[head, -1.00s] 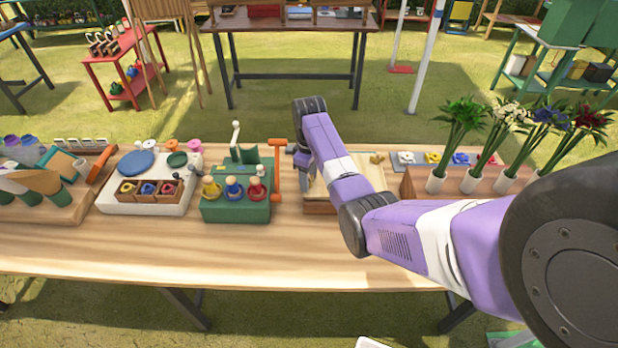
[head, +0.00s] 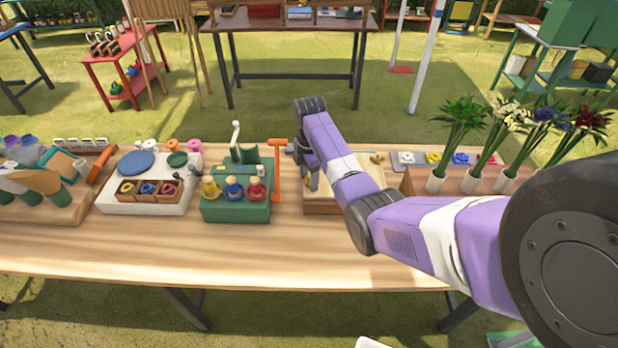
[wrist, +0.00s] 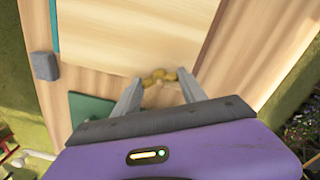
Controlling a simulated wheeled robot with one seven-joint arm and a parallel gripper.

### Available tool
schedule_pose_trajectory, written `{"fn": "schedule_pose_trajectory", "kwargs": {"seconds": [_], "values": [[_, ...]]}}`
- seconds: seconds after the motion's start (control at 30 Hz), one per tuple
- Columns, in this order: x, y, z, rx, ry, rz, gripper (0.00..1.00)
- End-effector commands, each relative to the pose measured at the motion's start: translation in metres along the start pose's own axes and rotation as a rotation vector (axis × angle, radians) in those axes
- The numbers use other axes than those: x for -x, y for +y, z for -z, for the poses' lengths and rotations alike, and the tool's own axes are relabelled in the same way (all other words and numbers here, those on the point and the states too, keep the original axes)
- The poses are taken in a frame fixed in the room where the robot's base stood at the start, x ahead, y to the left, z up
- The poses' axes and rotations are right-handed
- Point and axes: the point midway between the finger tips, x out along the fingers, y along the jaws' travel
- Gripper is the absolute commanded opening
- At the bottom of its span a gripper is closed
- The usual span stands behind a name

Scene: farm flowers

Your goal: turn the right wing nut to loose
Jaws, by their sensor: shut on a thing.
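A shallow pale wooden flower press (head: 322,206) sits on the table, partly hidden by my arm. One brass wing nut (head: 377,158) shows at its right end, apart from my gripper. My gripper (head: 312,182) is low over the press's left end in the head view. In the wrist view my gripper (wrist: 160,78) points at the press board (wrist: 135,38), and its two fingers are shut on another brass wing nut (wrist: 159,75) near the board's edge. The nut's lower part is hidden.
Flowers in white pots (head: 436,182) stand to the right. The table's front strip (head: 200,250) is clear.

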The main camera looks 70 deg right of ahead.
Motion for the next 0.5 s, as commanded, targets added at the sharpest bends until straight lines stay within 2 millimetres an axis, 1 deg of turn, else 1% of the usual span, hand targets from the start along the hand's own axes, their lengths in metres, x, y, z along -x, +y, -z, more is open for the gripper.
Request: {"fn": "schedule_pose_trajectory", "kwargs": {"seconds": [0.5], "values": [[-0.0014,-0.0014,-0.0011,0.489,0.0,0.004,0.09]]}}
